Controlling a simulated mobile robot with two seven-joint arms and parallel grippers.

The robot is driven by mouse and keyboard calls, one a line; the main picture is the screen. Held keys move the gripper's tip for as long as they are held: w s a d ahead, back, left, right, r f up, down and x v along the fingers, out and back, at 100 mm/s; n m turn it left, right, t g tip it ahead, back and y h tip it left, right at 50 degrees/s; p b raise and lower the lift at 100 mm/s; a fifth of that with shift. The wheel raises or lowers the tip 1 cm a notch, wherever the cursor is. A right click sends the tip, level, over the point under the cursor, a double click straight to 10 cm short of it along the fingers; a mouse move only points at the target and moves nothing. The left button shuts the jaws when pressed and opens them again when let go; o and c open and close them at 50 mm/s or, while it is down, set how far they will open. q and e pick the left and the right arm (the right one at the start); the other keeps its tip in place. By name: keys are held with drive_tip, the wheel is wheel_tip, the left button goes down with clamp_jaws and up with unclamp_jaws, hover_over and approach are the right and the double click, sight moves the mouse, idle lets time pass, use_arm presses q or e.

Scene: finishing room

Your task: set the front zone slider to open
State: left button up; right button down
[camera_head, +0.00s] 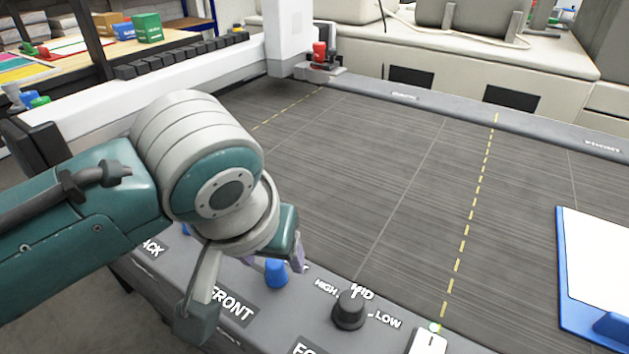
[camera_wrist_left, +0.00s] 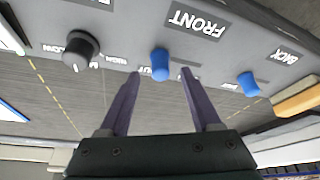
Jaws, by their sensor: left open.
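The front zone slider's blue knob (camera_head: 276,273) stands on the grey control rail (camera_head: 190,262) beside the FRONT label. In the left wrist view the blue knob (camera_wrist_left: 160,64) lies ahead of and roughly between the fingertips. Small lettering by it is partly hidden, so I cannot read the slider's setting. My left gripper (camera_head: 280,257) is open and empty, close to the knob. In the left wrist view its two purple fingers (camera_wrist_left: 158,77) are spread apart. I cannot tell whether either touches the knob. My right gripper is not in view.
A black dial (camera_head: 349,309) marked HIGH, MID and LOW stands right of the knob. Another blue knob (camera_wrist_left: 248,85) is by the BACK label. A white switch (camera_head: 428,342) is further right. A blue-edged board (camera_head: 563,270) lies on the dark bed (camera_head: 380,190), otherwise mostly clear.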

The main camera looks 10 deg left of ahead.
use_arm(q)
drive_tip(key=shift+b+x, duration=0.3)
drive_tip(key=shift+x, duration=1.2)
drive_tip(key=shift+c, duration=0.3)
clamp_jaws()
